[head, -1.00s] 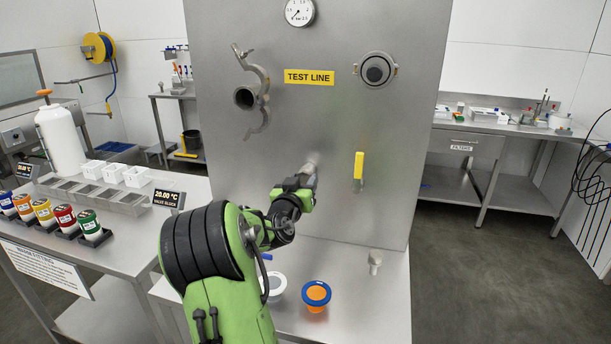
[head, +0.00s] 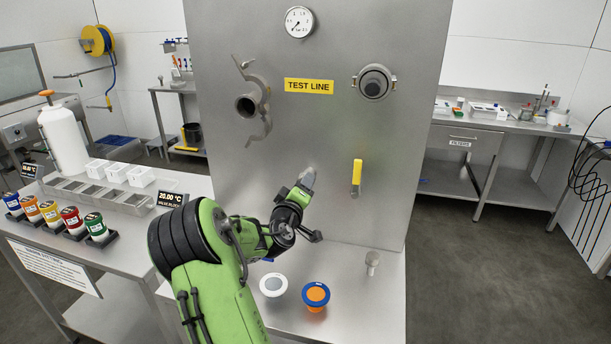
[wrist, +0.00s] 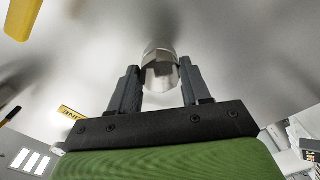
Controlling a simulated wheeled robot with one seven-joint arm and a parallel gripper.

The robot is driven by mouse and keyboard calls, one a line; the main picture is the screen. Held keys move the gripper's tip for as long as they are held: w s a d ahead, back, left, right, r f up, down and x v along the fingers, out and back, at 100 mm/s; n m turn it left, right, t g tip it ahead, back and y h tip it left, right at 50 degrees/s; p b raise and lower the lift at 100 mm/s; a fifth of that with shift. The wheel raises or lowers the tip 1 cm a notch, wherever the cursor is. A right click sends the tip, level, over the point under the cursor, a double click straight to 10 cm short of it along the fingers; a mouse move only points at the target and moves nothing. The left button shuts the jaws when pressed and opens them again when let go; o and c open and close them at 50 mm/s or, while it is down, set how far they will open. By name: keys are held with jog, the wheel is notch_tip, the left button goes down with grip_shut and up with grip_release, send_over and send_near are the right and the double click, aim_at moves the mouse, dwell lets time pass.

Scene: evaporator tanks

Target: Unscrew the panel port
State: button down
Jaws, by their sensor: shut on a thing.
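The panel port shows in the wrist view as a faceted, shiny metal fitting (wrist: 161,62) against the grey panel. My gripper's two dark fingers stand on either side of it, and the gripper (wrist: 160,82) is shut on it. In the head view my gripper (head: 307,180) is at the lower middle of the steel panel (head: 230,170). There the port is mostly hidden by the gripper. I cannot tell how far the port is screwed in.
A yellow-handled valve (head: 357,172) sticks out just right of my gripper. An open clamp (head: 262,105) hangs around a pipe stub above left; a clamped round port (head: 373,82) is above right. A white-rimmed piece (head: 273,285), a blue-and-orange piece (head: 316,295) and a metal fitting (head: 373,262) are below.

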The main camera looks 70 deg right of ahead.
jog(key=shift+w+r, duration=0.1)
jog(key=shift+r, duration=0.1)
jog(key=shift+n+p, duration=1.65)
jog(key=shift+n, duration=1.05)
jog(key=n+p, duration=0.4)
jog(key=n, duration=0.1)
jog(key=c, duration=0.8)
grip_release()
jog(key=shift+f, duration=0.15)
